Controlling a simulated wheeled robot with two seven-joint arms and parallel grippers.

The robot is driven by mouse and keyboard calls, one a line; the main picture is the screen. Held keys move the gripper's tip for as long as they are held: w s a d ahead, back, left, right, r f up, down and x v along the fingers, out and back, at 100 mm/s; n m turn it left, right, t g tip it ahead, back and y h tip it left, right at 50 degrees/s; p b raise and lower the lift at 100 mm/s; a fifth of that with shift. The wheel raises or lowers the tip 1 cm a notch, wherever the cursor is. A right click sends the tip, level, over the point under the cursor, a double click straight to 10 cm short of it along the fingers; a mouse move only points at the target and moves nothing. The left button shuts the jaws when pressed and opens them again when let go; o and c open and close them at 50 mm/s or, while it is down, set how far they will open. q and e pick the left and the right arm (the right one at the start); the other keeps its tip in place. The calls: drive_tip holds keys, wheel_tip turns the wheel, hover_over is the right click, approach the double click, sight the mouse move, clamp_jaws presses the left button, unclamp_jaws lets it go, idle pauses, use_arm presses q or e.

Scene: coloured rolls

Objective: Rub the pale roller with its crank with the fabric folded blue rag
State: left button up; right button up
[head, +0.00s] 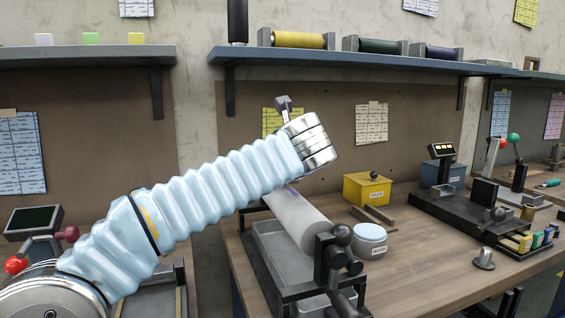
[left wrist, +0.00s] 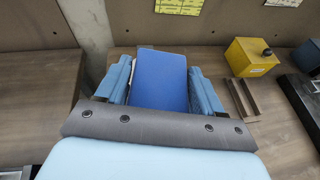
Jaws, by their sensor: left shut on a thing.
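The pale roller (head: 300,218) lies in a dark frame above a grey tray (head: 285,262) on the wooden bench. Its dark crank (head: 341,240) is at the near right end. My left arm crosses the head view above the roller and hides its far end. In the left wrist view my left gripper (left wrist: 161,88) is shut on the folded blue rag (left wrist: 161,72), held between its two blue fingers. In the head view the fingers are hidden behind the arm, with only a small blue-purple patch beside the roller's far end. Contact between rag and roller cannot be told. My right gripper is not in view.
A round pale-blue-lidded tub (head: 370,238) stands right of the roller. Behind it are a yellow box (head: 367,190) and a brown wooden piece (head: 374,217). A black apparatus (head: 450,212) is further right.

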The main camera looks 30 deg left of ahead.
sight(302, 201)
use_arm(q)
drive_tip(key=shift+f+b, duration=0.6)
drive_tip(key=shift+f, duration=0.4)
drive_tip(key=shift+s+d+r+p, duration=0.15)
drive_tip(key=shift+s+d+p, duration=0.15)
drive_tip(key=shift+s+d, duration=0.65)
drive_tip(key=shift+s+d+f+p, duration=0.15)
drive_tip(key=shift+s+d, duration=0.65)
drive_tip(key=shift+d, duration=0.2)
drive_tip(key=shift+s+d+f+p, duration=0.15)
drive_tip(key=shift+s+d, duration=0.65)
drive_tip(key=shift+d, duration=0.15)
drive_tip(key=shift+s+d+r, duration=0.15)
drive_tip(key=shift+s+d, duration=0.85)
drive_tip(key=shift+d, duration=0.2)
drive_tip(key=shift+w+a, duration=0.1)
drive_tip(key=shift+w+a, duration=1.15)
drive_tip(key=shift+a, duration=0.2)
drive_tip(key=shift+w+a, duration=1.15)
drive_tip(key=shift+a, duration=0.25)
drive_tip(key=shift+w+a, duration=1.15)
drive_tip(key=shift+a, duration=0.2)
